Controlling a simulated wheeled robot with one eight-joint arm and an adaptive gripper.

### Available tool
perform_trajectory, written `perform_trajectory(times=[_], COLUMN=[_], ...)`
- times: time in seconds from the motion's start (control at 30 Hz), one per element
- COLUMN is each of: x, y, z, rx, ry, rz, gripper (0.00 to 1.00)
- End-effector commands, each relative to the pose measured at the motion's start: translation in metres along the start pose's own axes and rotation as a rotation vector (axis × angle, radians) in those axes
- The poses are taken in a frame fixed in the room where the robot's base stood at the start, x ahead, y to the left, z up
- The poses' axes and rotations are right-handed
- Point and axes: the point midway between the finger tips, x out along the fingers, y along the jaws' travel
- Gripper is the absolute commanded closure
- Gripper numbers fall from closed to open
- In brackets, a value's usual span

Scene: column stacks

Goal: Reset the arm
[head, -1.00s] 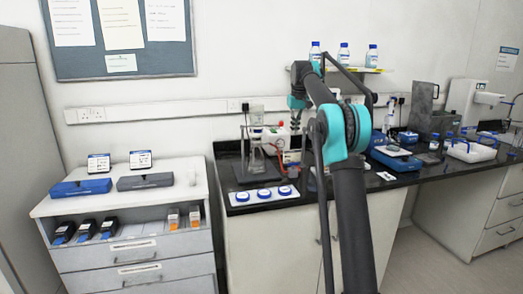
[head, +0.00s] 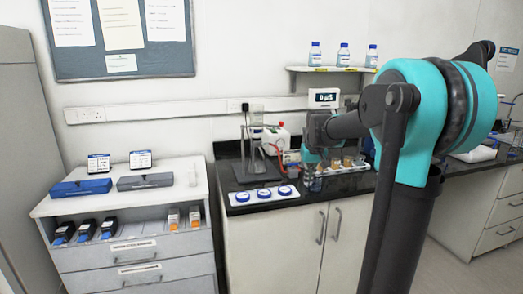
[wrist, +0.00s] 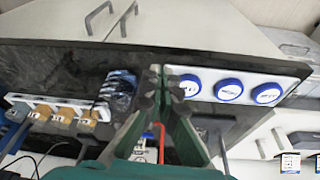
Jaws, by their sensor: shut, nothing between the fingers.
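My gripper (wrist: 156,92) is shut and empty, with its dark fingertips together in the middle of the wrist view. In the head view my gripper (head: 311,182) hangs low over the front of the black bench (head: 238,167), just right of a white tray (head: 232,199) with three blue-rimmed round pieces. The tray also shows in the wrist view (wrist: 300,68), right of the fingertips. A clear blue-tinted object (wrist: 119,90) lies left of the fingertips. My arm's teal elbow fills the right of the head view and hides part of the bench.
A rack of brown-topped vials (head: 347,162) stands behind and right of the gripper. A stand (head: 250,150) with a column and a red-and-white bottle (head: 276,137) are at the back. A display (head: 324,100) reads 0 µS. A shelf (head: 330,69) holds three bottles.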

Motion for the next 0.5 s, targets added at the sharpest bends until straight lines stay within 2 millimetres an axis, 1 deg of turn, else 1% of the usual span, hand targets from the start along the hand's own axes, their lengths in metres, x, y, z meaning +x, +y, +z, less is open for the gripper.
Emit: perform_trajectory(times=[0.03, 0.07, 0.1, 0.17, 0.2, 0.27, 0.3, 0.37, 0.4, 0.5], x=[0.008, 0.013, 0.02, 0.031, 0.038, 0.049, 0.057, 0.067, 0.073, 0.086], y=[-0.001, -0.002, -0.003, -0.005, -0.006, -0.008, -0.009, -0.012, -0.013, -0.016], z=[0.032, 0.049, 0.072, 0.108, 0.132, 0.169, 0.193, 0.226, 0.246, 0.287], rx=[0.011, 0.017, 0.025, 0.037, 0.046, 0.058, 0.065, 0.076, 0.084, 0.096], ry=[0.009, 0.015, 0.022, 0.032, 0.039, 0.05, 0.057, 0.066, 0.072, 0.084], rz=[0.003, 0.004, 0.006, 0.009, 0.011, 0.013, 0.015, 0.017, 0.019, 0.021], gripper=[1.0, 1.0, 1.0, 1.0, 1.0, 1.0, 1.0, 1.0, 1.0, 1.0])
